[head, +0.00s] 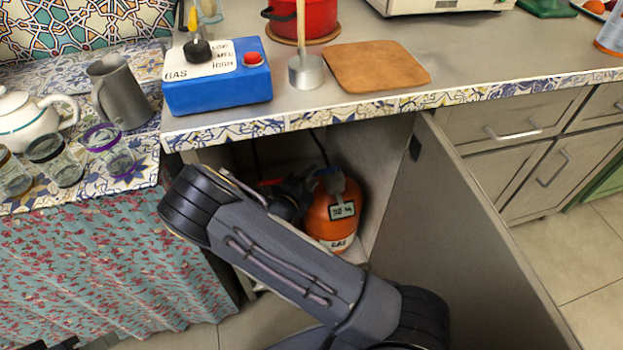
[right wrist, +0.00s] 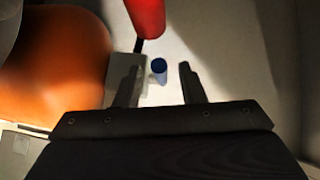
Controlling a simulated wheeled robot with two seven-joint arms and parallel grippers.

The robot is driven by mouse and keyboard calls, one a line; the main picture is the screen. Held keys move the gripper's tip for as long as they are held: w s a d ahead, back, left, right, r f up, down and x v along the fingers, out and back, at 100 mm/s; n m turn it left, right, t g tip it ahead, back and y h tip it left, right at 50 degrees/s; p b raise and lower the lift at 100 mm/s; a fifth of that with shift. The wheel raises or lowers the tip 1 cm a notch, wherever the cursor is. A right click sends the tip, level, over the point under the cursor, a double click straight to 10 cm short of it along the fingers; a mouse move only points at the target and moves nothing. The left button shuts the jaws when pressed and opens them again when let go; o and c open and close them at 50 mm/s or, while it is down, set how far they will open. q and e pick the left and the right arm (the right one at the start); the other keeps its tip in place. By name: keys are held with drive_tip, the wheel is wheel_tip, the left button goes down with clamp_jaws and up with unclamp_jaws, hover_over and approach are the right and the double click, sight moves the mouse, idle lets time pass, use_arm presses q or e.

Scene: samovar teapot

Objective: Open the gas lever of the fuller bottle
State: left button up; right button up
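An orange gas bottle (head: 325,222) stands in the open cabinet under the counter; its small display seems to read about 70 %, though it is blurred. My right gripper (head: 290,197) reaches in near the bottle's top, mostly behind my arm. In the right wrist view its fingers are apart, with a small blue cylinder (right wrist: 159,70) showing between them; contact cannot be told. A red piece (right wrist: 147,15) is above, an orange bottle (right wrist: 60,60) left. A second bottle cannot be made out.
The cabinet door (head: 460,230) stands open on the right. The countertop edge (head: 390,103) runs above the opening, with a blue gas box (head: 218,92) on it. A cloth-covered table (head: 120,260) with glasses and a teapot borders the left. A dark part shows at bottom left.

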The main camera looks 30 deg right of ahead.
drive_tip(key=shift+w+d, duration=0.15)
drive_tip(key=shift+d, duration=0.1)
drive_tip(key=shift+c, duration=0.2)
clamp_jaws()
